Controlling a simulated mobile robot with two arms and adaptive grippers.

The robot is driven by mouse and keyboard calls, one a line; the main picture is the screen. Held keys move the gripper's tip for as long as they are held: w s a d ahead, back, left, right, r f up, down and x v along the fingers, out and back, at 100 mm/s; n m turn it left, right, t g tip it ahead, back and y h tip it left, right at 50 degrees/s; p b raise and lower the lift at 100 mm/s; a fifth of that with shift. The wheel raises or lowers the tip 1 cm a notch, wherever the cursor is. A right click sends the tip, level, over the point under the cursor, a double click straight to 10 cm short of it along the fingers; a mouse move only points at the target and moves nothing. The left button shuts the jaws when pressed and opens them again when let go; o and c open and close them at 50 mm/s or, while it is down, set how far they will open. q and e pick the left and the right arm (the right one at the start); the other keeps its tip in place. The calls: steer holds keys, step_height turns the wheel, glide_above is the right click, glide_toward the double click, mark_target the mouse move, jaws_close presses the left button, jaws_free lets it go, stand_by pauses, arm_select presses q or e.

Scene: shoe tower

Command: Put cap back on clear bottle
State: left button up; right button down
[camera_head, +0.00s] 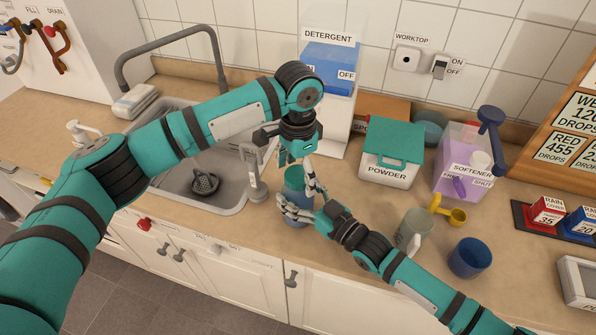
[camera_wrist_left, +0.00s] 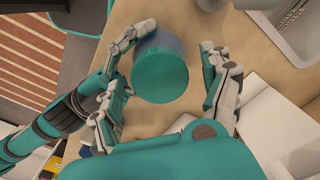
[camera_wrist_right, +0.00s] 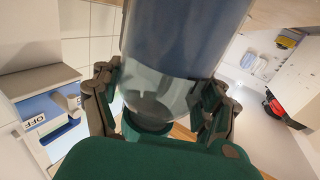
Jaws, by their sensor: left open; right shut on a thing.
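The clear bottle (camera_wrist_right: 185,45) holds blue liquid and stands near the counter's front edge, mostly hidden by fingers in the head view. My right gripper (camera_head: 299,204) is shut around its side. A round teal cap (camera_wrist_left: 162,74) sits at the top of the bottle; it also shows in the head view (camera_head: 294,175). I cannot tell whether it is fully seated. My left gripper (camera_head: 296,161) is open directly above, pointing down. Its fingers are on either side of the cap in the left wrist view, with gaps showing.
The sink (camera_head: 228,185) lies left of the bottle. Behind and right stand the detergent dispenser (camera_head: 331,72), powder box (camera_head: 390,160) and softener container (camera_head: 462,150).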

arm_select(q)
step_height(320, 180, up, 12)
stand_by(0.4)
steer(key=shift+f, duration=0.15)
arm_select(e)
jaws_free()
steer(key=v, duration=1.2)
